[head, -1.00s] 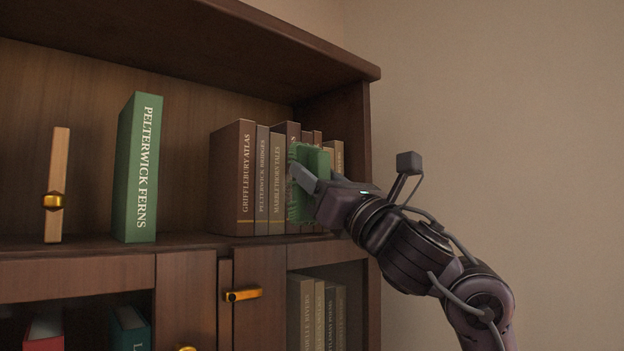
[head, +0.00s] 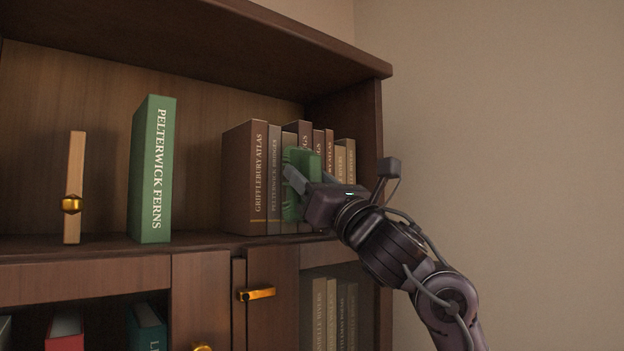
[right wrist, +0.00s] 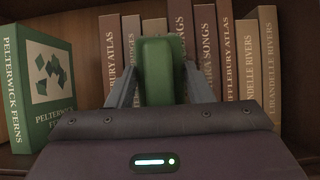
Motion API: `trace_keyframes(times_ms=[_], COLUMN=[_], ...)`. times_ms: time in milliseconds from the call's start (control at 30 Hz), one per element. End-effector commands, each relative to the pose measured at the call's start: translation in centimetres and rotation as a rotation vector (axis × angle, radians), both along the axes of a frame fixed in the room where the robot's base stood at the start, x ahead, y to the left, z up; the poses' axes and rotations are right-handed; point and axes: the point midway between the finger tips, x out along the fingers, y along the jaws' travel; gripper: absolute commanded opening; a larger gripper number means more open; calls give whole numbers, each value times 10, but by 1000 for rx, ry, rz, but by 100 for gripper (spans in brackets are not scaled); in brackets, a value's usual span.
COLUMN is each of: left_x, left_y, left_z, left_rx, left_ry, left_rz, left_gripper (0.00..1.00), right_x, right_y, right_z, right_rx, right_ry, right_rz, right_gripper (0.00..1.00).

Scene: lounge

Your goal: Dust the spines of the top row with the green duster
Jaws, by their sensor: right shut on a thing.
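The top row of books, brown and tan with upright spines, stands at the right of the upper shelf; the Grifflebury Atlas (head: 245,180) is its left end. My right gripper (head: 294,180) is shut on the green duster (head: 307,163) and holds it at the spines, left of the row's middle. The duster covers part of the third and neighbouring spines; I cannot tell whether it touches them. In the right wrist view the duster (right wrist: 158,72) stands upright between both fingers, in front of the books. My left gripper is not in view.
A green book, Pelterwick Ferns (head: 152,170), stands apart to the left, with a thin wooden piece with a gold fitting (head: 72,203) beyond it. The cabinet's right side panel (head: 368,130) borders the row. Below are doors with gold handles (head: 257,294) and more books.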

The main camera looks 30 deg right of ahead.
Motion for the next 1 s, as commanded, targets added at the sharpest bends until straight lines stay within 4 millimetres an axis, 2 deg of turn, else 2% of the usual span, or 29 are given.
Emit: trace_keyframes(times_ms=[1000], left_x=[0], left_y=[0], left_z=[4], left_rx=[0], left_ry=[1], left_rz=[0], left_gripper=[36], right_x=[16], right_y=[1], right_z=[1], right_rx=[0], right_ry=[-1], right_rz=[1], right_gripper=[28])
